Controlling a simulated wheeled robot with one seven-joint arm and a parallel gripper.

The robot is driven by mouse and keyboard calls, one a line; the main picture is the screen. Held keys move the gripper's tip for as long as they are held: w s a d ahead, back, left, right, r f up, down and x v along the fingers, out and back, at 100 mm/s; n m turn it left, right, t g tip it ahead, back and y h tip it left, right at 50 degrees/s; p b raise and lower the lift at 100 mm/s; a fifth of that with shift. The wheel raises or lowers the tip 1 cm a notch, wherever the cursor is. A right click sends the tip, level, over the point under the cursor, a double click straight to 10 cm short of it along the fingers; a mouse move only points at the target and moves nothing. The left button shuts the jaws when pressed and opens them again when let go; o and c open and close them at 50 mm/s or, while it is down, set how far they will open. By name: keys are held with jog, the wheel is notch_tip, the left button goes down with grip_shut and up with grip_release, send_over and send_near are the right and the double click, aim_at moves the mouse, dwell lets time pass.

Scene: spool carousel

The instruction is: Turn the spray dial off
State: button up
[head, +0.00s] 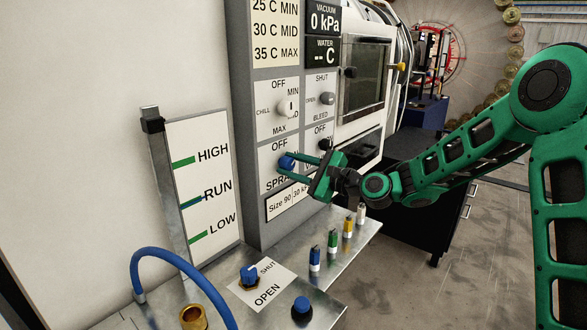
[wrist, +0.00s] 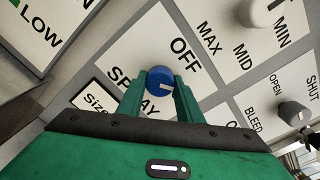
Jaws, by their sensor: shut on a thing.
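The spray dial is a blue round knob (head: 286,162) on the white panel, with "OFF" printed above it and "SPRAY" below.
A white chill knob (head: 287,107) is above, with a grey shut/bleed knob (head: 326,98) beside it and a black knob (head: 325,144) close to my gripper. Below is a metal shelf (head: 345,240) with several coloured small pieces, a blue shut/open valve (head: 249,274) and a blue hose (head: 180,262).

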jog(key=n, duration=0.5)
jog(key=shift+a+r, duration=0.1)
jog(key=shift+a, duration=0.05)
jog(key=n, duration=0.5)
jog(key=shift+s+n, duration=0.1)
jog(key=shift+n, duration=0.3)
jog(key=o, duration=1)
jog(key=shift+a, duration=0.1)
jog(key=shift+o, duration=0.2)
jog(key=shift+s+d, duration=0.1)
jog(key=shift+d, duration=0.45)
jog(key=v, duration=0.9)
jog(key=shift+s+d, duration=0.2)
jog(key=shift+s, duration=0.2)
